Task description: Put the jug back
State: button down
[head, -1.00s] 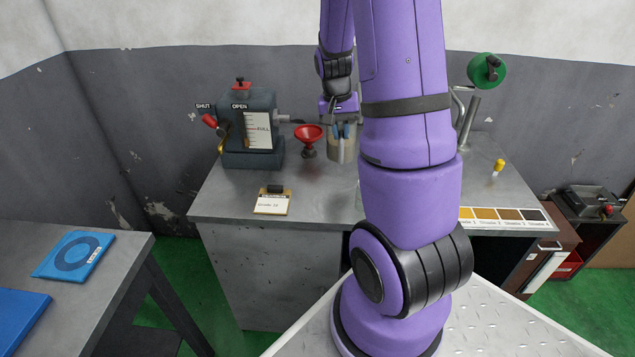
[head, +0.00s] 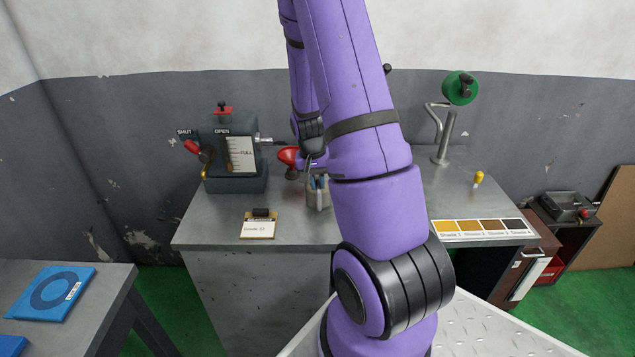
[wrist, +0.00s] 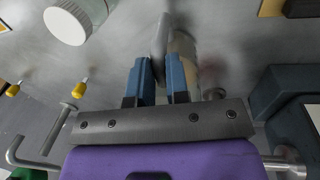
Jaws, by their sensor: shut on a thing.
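The jug (head: 318,198) is a small beige-grey vessel in front of the red funnel in the head view. My gripper (head: 317,181) reaches down to its top, with the blue fingers at the rim. In the wrist view, the two blue fingers of my gripper (wrist: 157,78) are closed on a grey edge of the jug (wrist: 183,48), whose beige side shows beyond them. Its lower part is partly hidden there. I cannot tell whether its base touches the bench.
A clipboard (head: 258,226) lies in front, a shade strip (head: 480,228) right. A white round lid (wrist: 66,25) shows in the wrist view.

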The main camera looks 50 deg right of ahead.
jog(key=shift+f, duration=0.15)
jog(key=c, duration=1.1)
grip_release()
jog(key=a+r+n+t, duration=0.1)
jog(key=a+r, duration=0.3)
jog(key=r, duration=0.6)
jog(key=a+r+n+t, duration=0.1)
jog(key=a+r, duration=0.3)
jog(key=r, duration=0.6)
jog(key=s+a+r+n+t, duration=0.2)
jog(key=s+a+r+n, duration=0.2)
jog(key=a, duration=0.5)
jog(key=s+a+r+n+t+y, duration=0.1)
jog(key=s+a+r+n, duration=0.3)
jog(key=s+a+r, duration=0.4)
jog(key=s+a+t, duration=0.1)
jog(key=s+a, duration=0.1)
jog(key=shift+s+r+t, duration=0.3)
jog(key=shift+s+r, duration=0.1)
